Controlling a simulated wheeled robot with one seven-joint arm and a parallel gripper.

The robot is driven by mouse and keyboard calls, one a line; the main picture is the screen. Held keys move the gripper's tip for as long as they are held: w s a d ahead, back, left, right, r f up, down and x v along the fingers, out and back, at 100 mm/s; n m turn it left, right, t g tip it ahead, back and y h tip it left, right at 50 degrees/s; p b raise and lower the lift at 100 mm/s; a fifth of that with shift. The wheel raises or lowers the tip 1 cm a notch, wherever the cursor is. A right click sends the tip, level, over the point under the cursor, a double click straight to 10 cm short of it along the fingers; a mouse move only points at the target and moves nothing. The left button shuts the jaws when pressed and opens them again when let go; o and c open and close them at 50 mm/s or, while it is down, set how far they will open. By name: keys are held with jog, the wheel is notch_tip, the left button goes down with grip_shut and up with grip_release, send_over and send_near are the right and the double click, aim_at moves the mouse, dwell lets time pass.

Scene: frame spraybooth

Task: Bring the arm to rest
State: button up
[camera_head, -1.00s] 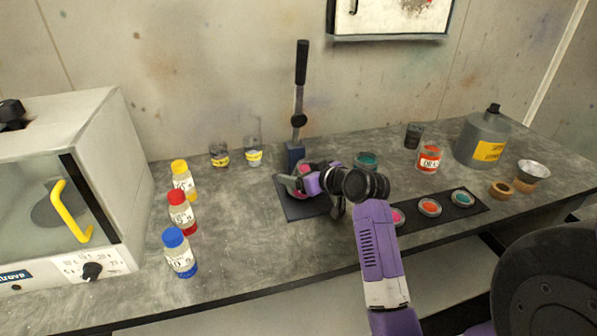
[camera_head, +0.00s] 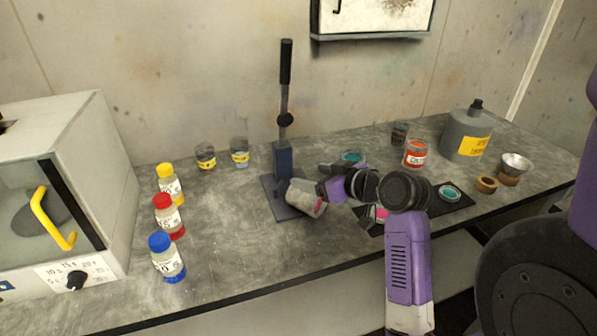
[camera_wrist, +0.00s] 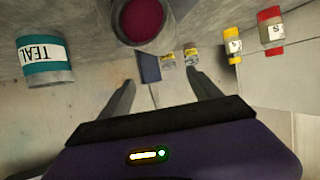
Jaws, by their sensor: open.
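My gripper (camera_head: 322,178) is open and hovers just right of the lever press (camera_head: 283,160). Its two fingers also show apart in the wrist view (camera_wrist: 165,95), with nothing between them. A grey can with a magenta end (camera_head: 303,198) is tilted or on its side on the press's dark base plate (camera_head: 272,190), close to the fingertips. Its magenta end (camera_wrist: 142,20) faces the wrist camera, beyond the fingers. Whether a finger touches it I cannot tell. My forearm crosses the front edge of the bench.
A teal can (camera_head: 353,157) stands behind my gripper. A black mat (camera_head: 430,208) with coloured discs is partly hidden by my wrist. Yellow-, red- and blue-capped bottles (camera_head: 168,257) and a microwave (camera_head: 60,190) are left. A red-labelled can (camera_head: 415,153) and grey jug (camera_head: 467,133) stand right.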

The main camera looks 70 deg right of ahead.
jog(key=shift+s+a+r, duration=0.1)
jog(key=shift+s, duration=0.05)
jog(key=s+d+r+m+h, duration=0.2)
jog(key=d+r+m+h, duration=0.1)
jog(key=d+r+h, duration=0.1)
jog(key=s+a+f+n+t+y, duration=0.1)
jog(key=a+f+t, duration=0.15)
jog(key=a, duration=1.05)
jog(key=a+f+n+t, duration=0.1)
jog(key=a+f, duration=0.3)
jog(key=a, duration=0.8)
jog(key=s+a+f+n+y, duration=0.2)
jog(key=s+a+n+y, duration=0.1)
jog(key=a, duration=0.5)
jog(key=s+a+f+n+y, duration=0.3)
jog(key=s+a+y, duration=0.3)
jog(key=s+a, duration=0.2)
jog(key=shift+s+a+g, duration=0.15)
jog(key=shift+a+g, duration=0.3)
